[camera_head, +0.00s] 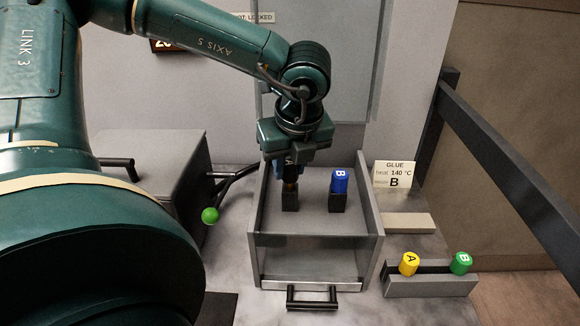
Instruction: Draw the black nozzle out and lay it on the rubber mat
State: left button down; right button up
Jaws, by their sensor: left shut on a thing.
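My left gripper (290,168) reaches down from above into the open-topped, clear-fronted enclosure. It is shut on the black nozzle (290,160), which shows a pale letter A between the fingers. A brass-coloured lower part of the nozzle shows just above the left dark holder block (290,201). I cannot tell whether its tip is still inside the block. A dark flat patch, probably the rubber mat (217,309), shows at the bottom edge, partly hidden by my arm. My right gripper is not in view.
A blue cap marked B (340,181) stands on the right holder block (338,203). The enclosure has a front handle (313,297). Yellow A (409,263) and green B (461,262) pieces sit in a grey rack (430,287). A green-knobbed lever (210,215) stands left.

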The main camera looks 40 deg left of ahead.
pick_arm(q)
jog(key=shift+r+p, duration=0.45)
jog(key=shift+r, duration=1.35)
jog(key=shift+r+p, duration=0.3)
jog(key=shift+r, duration=1.65)
jog(key=shift+a, duration=0.1)
